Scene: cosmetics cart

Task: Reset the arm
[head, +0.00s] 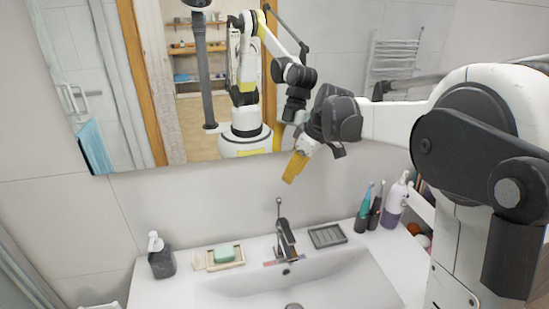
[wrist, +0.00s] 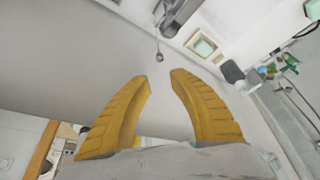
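My gripper (head: 294,168) hangs in the air above the sink, in front of the mirror, with its yellow fingers pointing down. In the wrist view the two yellow fingers (wrist: 160,76) stand apart, with nothing held between them. My arm reaches in from the right side of the head view, bent at the elbow. The faucet (head: 285,238) is below the gripper and also shows at the top of the wrist view (wrist: 178,14).
The white sink (head: 330,285) holds a dark soap dispenser (head: 161,257), a green soap (head: 224,253) on a dish, a grey tray (head: 327,236) and, at right, toothbrushes (head: 363,212) and a purple-white bottle (head: 395,203). The mirror (head: 190,120) is close behind the gripper.

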